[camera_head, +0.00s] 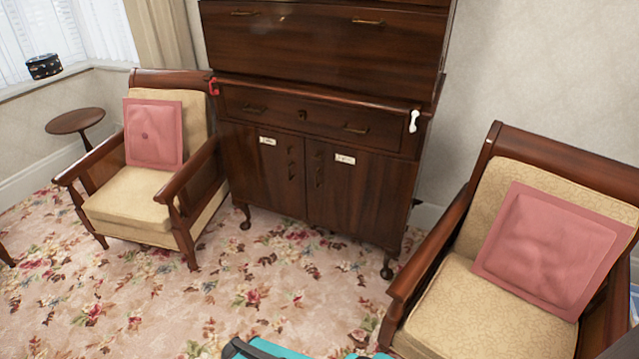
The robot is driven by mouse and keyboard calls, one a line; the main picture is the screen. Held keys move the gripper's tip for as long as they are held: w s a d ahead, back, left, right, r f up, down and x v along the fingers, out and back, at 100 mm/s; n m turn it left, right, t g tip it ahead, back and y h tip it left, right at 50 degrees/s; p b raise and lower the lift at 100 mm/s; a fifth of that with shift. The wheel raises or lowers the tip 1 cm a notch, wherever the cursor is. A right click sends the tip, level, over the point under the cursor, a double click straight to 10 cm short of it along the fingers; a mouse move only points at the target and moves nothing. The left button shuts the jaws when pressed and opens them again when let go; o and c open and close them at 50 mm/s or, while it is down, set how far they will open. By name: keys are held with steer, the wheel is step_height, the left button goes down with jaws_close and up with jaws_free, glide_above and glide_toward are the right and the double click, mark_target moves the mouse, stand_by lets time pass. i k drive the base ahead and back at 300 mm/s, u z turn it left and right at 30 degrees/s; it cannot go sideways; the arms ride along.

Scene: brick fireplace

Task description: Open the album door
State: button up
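A dark wooden cabinet (325,45) stands against the back wall. Its lower part has two doors side by side, a left door (262,175) and a right door (350,195), both shut. Each carries a small white label, the left label (267,141) and the right label (345,158); the writing is too small to read, so I cannot tell which is the album door. A left handle (291,165) and a right handle (319,172) sit near the middle seam. My gripper is not visible.
A left armchair (130,208) with a pink cushion stands close beside the cabinet. A right armchair (485,310) stands nearer, at the right. The flowered carpet (270,285) before the doors is clear. A round side table (75,121) is at the far left.

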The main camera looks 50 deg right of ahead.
mark_target(365, 194)
steer(key=i, duration=0.9)
